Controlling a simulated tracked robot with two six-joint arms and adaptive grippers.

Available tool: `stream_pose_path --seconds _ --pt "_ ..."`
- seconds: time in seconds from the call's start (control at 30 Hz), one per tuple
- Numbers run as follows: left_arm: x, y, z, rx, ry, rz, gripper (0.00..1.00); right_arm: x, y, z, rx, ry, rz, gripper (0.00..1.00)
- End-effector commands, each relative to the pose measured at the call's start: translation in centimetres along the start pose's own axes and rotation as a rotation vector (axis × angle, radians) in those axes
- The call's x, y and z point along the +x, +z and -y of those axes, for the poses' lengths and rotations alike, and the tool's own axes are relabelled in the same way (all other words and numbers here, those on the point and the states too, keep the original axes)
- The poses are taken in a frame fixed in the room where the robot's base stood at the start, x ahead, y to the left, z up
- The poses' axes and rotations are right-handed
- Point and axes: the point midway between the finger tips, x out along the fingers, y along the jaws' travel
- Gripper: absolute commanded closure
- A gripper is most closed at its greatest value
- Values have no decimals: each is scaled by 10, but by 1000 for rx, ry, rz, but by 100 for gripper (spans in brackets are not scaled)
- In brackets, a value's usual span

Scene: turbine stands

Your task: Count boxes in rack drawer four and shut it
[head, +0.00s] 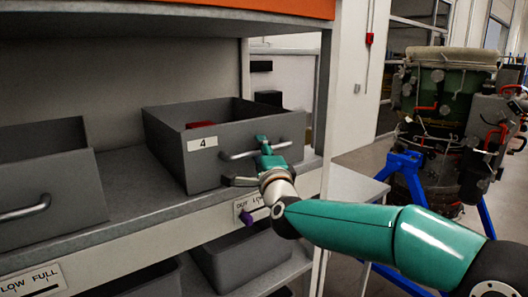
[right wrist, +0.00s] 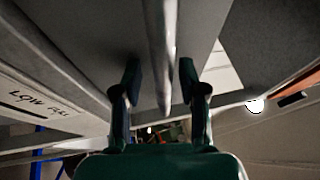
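The grey drawer marked 4 (head: 235,159) sits on the rack shelf with its top open. Inside it, a red object (head: 201,125) shows just above the near wall; the rest of the inside is hidden. A metal bar handle (head: 240,155) runs across the drawer's front. My right gripper (head: 254,166) is at this handle, one finger above and one below it. In the right wrist view, the handle bar (right wrist: 160,50) passes between the two spread fingers (right wrist: 160,82), with a gap visible on each side. My left gripper is not in view.
Another grey drawer (head: 50,190) stands left on the same shelf (head: 125,190). A label strip (head: 248,204) with a purple marker (head: 246,217) is on the shelf edge below drawer 4. More bins (head: 235,255) sit below. A turbine (head: 445,115) on a blue stand (head: 405,170) is at right.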

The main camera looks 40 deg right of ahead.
Motion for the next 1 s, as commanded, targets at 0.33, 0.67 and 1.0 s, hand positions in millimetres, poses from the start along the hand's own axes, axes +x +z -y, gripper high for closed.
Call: stream_pose_path --seconds 0.33,0.67,1.0 --pt "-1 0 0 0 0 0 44 -4 -1 1 0 -2 -2 59" --pt "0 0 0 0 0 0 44 -56 -2 1 1 -2 -1 59" --pt "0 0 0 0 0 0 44 -112 -1 0 1 -2 -2 59"
